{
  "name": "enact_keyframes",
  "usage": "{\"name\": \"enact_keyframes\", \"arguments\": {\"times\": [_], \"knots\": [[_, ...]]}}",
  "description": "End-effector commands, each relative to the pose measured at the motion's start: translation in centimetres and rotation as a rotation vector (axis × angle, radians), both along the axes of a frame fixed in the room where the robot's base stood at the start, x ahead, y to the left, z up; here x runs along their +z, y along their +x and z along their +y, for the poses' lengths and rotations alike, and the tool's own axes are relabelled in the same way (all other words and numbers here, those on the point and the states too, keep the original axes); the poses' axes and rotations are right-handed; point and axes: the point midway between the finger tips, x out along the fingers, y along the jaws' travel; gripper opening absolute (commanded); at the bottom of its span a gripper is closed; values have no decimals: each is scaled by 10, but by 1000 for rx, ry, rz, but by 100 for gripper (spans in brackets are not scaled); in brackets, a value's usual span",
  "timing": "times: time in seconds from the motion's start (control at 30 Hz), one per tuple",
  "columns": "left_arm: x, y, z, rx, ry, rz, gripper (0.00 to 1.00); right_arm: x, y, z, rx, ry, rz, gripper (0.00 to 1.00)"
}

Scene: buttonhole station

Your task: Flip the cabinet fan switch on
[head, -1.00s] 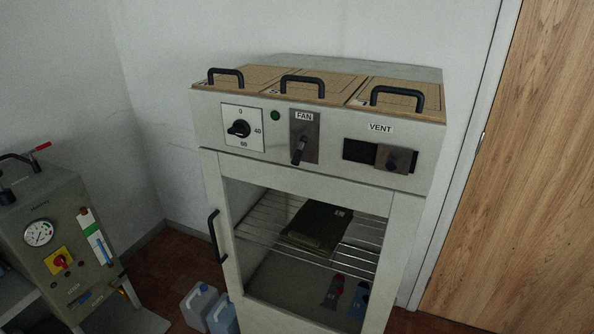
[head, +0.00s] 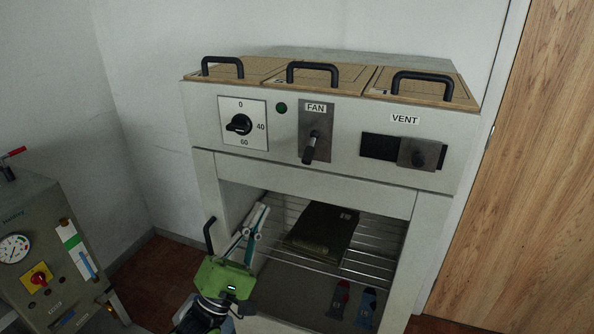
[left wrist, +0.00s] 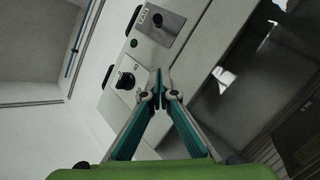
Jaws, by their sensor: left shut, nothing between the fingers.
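The fan switch (head: 311,146) is a dark lever on a grey plate under the label FAN, on the upper front panel of the cabinet (head: 205,140). Its lever tip points down. The switch also shows in the left wrist view (left wrist: 158,20), near the top. My left gripper (head: 262,208) is in front of the cabinet, below and left of the switch and apart from it. Its fingers are shut and empty, and they meet in the left wrist view (left wrist: 158,72). My right gripper is not in view.
A dial (head: 240,124) and a dark green lamp (head: 281,107) are left of the switch; a vent slider (head: 418,153) is right. Black-handled lids top the cabinet. A dark packet (head: 322,230) lies on the wire rack inside. A gauge unit (head: 45,250) stands at left.

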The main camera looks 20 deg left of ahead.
Motion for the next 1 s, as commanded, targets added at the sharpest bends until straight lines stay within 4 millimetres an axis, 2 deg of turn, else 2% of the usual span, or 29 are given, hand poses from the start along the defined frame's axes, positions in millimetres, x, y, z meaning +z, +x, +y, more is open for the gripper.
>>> {"name": "enact_keyframes", "arguments": {"times": [0.23,0.37,0.8,1.0], "knots": [[1,2,0,3,2,2,0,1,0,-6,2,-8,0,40],[9,9,-2,4,2,2,0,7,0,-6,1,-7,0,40],[71,72,-22,4,2,0,0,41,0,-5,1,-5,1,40],[81,62,-46,3,2,5,0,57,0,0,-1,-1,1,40]]}}
